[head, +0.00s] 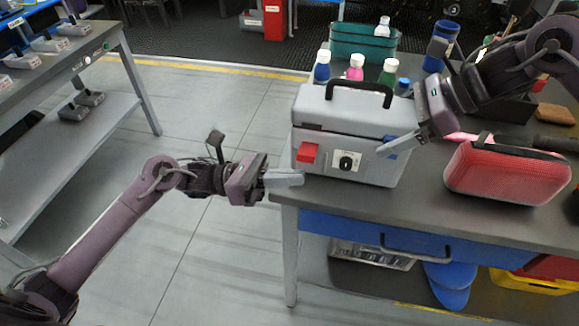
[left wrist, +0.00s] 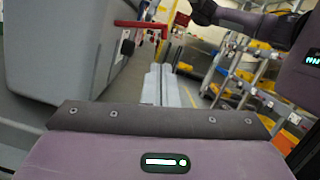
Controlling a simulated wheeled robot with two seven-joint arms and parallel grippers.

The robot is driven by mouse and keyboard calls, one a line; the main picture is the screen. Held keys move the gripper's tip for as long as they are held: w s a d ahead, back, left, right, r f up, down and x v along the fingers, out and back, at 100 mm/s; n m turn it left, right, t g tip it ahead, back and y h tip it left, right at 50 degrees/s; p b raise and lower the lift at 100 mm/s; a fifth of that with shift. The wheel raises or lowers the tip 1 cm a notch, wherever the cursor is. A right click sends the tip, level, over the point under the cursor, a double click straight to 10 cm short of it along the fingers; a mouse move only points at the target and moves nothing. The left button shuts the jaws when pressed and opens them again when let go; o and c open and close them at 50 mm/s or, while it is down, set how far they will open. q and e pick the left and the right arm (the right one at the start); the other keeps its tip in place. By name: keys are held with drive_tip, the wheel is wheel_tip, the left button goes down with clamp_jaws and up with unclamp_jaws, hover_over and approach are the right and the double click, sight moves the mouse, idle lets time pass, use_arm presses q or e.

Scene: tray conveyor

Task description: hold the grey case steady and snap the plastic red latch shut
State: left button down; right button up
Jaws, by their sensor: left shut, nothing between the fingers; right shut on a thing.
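The grey case (head: 330,115) with a black handle stands upright near the table's left end. Its red latch (head: 308,152) is at the left of the front face, left of a black knob; it juts out from the face. In the left wrist view the case (left wrist: 60,50) fills the upper left and the latch (left wrist: 140,24) sticks out sideways. My left gripper (head: 298,180) is shut and empty, just below the latch and apart from it. My right gripper (head: 382,150) is shut on the case at its right front, beside a blue latch (head: 391,146); the exact grip is partly hidden.
A red mesh case (head: 510,172) lies right of the grey case on the table (head: 430,205). Several bottles and a teal bin (head: 362,42) stand behind. Floor left of the table is clear up to a shelf rack (head: 75,130).

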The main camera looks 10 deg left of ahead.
sight(308, 152)
use_arm(q)
drive_tip(key=shift+w+r, duration=0.25)
drive_tip(key=shift+r, duration=0.7)
use_arm(e)
drive_tip(key=shift+f, duration=0.1)
use_arm(q)
drive_tip(key=shift+s+r+n, duration=0.15)
drive_tip(key=shift+r+n, duration=0.25)
drive_tip(key=shift+n, duration=0.5)
drive_tip(key=shift+r, duration=0.25)
drive_tip(key=r+n, duration=0.1)
drive_tip(key=n, duration=0.1)
drive_tip(key=r+n+t+y, duration=0.1)
drive_tip(key=n, duration=0.1)
drive_tip(key=w+r+n+t, duration=0.1)
drive_tip(key=r+n, duration=0.1)
drive_tip(key=shift+n, duration=0.4)
drive_tip(key=shift+s, duration=0.1)
